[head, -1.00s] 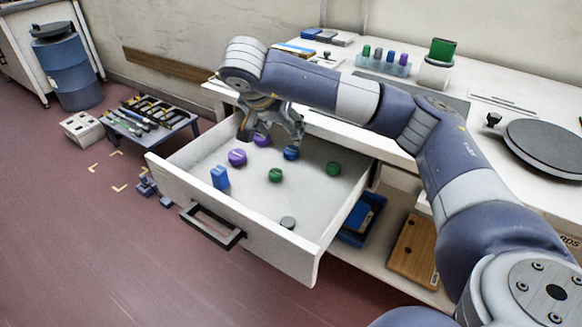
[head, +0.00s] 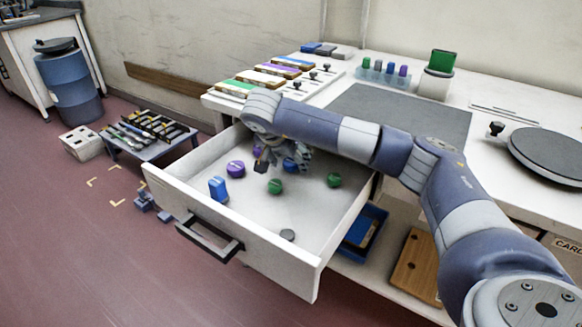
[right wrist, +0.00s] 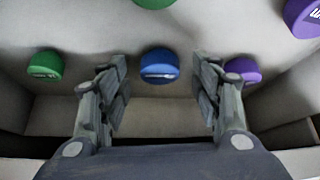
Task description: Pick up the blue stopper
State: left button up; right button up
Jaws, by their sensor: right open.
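The blue stopper (head: 290,165) is a round blue cap standing in the open white drawer (head: 250,258), partly hidden by my right gripper (head: 282,163) in the head view. In the right wrist view the blue stopper (right wrist: 159,66) shows whole, between and beyond the tips of my right gripper (right wrist: 160,82). The fingers are spread apart, one to each side of it, and hold nothing. I cannot tell how high the fingertips are above the drawer floor. My left gripper is not in view.
Green stoppers (head: 275,187) (head: 334,180) and a purple one (head: 236,169) stand nearby. Another purple stopper (right wrist: 243,68) is close to the right finger in the wrist view.

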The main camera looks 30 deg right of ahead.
jog(key=shift+w+d+f, duration=0.1)
jog(key=shift+d+f, duration=0.05)
jog(key=shift+f, duration=0.1)
jog(key=c, duration=1.1)
jog(key=shift+o, duration=0.2)
jog(key=shift+r, duration=0.15)
